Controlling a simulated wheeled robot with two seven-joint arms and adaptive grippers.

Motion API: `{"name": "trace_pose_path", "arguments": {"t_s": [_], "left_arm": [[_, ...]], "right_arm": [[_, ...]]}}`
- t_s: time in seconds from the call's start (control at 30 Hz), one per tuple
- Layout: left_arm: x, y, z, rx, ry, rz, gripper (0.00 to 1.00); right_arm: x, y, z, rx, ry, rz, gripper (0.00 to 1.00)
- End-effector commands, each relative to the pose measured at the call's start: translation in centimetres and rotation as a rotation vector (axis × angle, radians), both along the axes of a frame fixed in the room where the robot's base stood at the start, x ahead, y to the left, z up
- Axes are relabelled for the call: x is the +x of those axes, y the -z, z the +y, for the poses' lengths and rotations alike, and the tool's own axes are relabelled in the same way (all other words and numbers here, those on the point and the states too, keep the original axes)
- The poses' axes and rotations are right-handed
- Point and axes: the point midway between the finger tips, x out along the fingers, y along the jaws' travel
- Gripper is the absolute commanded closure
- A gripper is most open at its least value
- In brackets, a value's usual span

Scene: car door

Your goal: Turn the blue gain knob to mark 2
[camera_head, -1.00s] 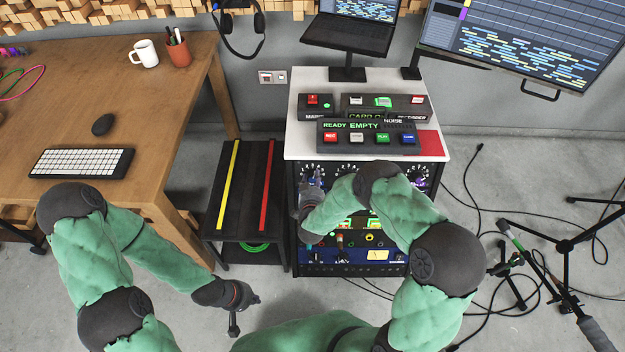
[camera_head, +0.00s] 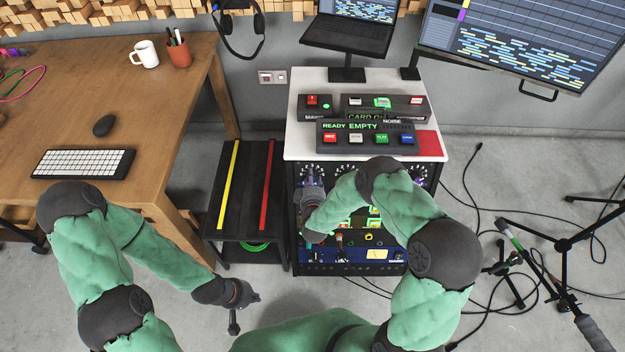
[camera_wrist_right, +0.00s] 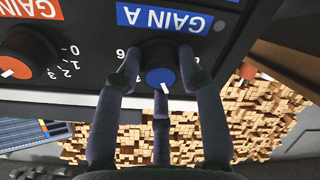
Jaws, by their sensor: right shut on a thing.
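The blue gain knob (camera_wrist_right: 157,78) is under the upside-down blue GAIN A label (camera_wrist_right: 170,17) in the right wrist view. Its white pointer slants down and slightly right there. My right gripper (camera_wrist_right: 160,60) is shut on the knob, with one finger on each side and a third below. The fingers hide much of its dial, so I cannot read which mark the pointer meets. In the head view my right gripper (camera_head: 312,182) is at the upper left of the rack front (camera_head: 350,255), and the blue knob is hidden. My left gripper (camera_head: 238,304) hangs away from the rack; its fingers are unclear.
An orange knob (camera_wrist_right: 18,66) with its own numbered dial is beside the blue one. Button boxes (camera_head: 367,137) stand on the white rack top (camera_head: 305,147). A low black stand (camera_head: 245,190) is left of the rack. Cables and tripod legs lie on the right floor.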

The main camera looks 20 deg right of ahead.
Motion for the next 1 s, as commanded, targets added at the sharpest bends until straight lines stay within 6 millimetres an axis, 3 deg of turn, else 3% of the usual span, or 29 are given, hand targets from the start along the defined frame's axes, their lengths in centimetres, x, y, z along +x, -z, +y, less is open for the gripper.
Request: {"name": "trace_pose_path", "arguments": {"t_s": [0.03, 0.7, 0.73, 0.8, 1.0], "left_arm": [[-0.01, -0.08, -0.01, 0.0, 0.0, 0.0, 1.0], [0.0, -0.14, 0.0, 0.0, 0.0, 0.0, 1.0], [0.01, -0.14, 0.0, 0.0, 0.0, 0.0, 1.0], [0.01, -0.14, 0.0, 0.0, 0.0, 0.0, 1.0], [0.0, -0.13, 0.0, 0.0, 0.0, 0.0, 1.0]], "right_arm": [[0.75, -0.94, 0.03, -0.019, -0.009, -0.018, 0.94], [0.78, -0.92, 0.19, -0.072, -0.031, -0.003, 0.94], [0.78, -0.92, 0.19, -0.072, -0.031, -0.003, 0.56], [0.73, -0.86, 0.18, -0.071, -0.031, -0.001, 0.39], [0.39, -0.44, 0.15, -0.07, -0.029, 0.008, 0.39]]}}
